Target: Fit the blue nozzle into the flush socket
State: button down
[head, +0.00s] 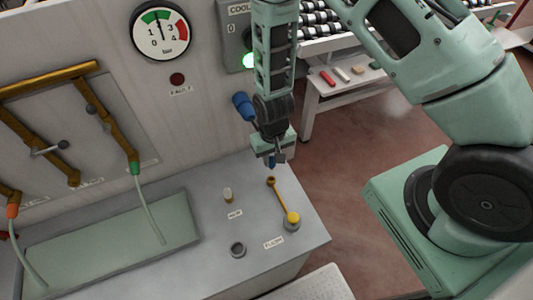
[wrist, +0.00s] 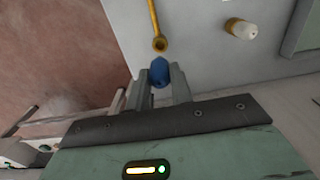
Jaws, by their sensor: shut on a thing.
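My gripper (head: 272,150) is shut on the blue nozzle (head: 271,161), which points down above the machine's grey top. In the wrist view the nozzle (wrist: 160,72) sits between the two fingers, its rounded tip showing. A brass pipe (head: 279,198) runs from a yellow knob beside the FLUSH label (head: 273,242) to a small ring-shaped open end (head: 270,181). In the wrist view this ring end (wrist: 160,44) appears just beyond the nozzle tip, and the two look apart. The depth between them is hard to tell.
A white-capped fitting (head: 227,195) stands left of the pipe. A dark round cup (head: 238,249) is nearer the front. A blue knob (head: 243,105) juts from the panel close to my arm. A gauge (head: 160,30) and brass pipes (head: 50,80) are further left.

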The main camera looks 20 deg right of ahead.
aim_at(271, 167)
jog(key=shift+r, duration=0.15)
jog(key=shift+f+b, duration=2.35)
jog(key=shift+f, duration=0.6)
jog(key=shift+f+b, duration=1.5)
jog(key=shift+f, duration=0.1)
jog(key=c, duration=1.1)
grip_release()
jog(key=shift+c, duration=0.2)
jog(key=shift+r, duration=0.15)
notch_tip(271, 167, up, 17)
jog(key=b, duration=0.3)
jog(key=shift+r, duration=0.15)
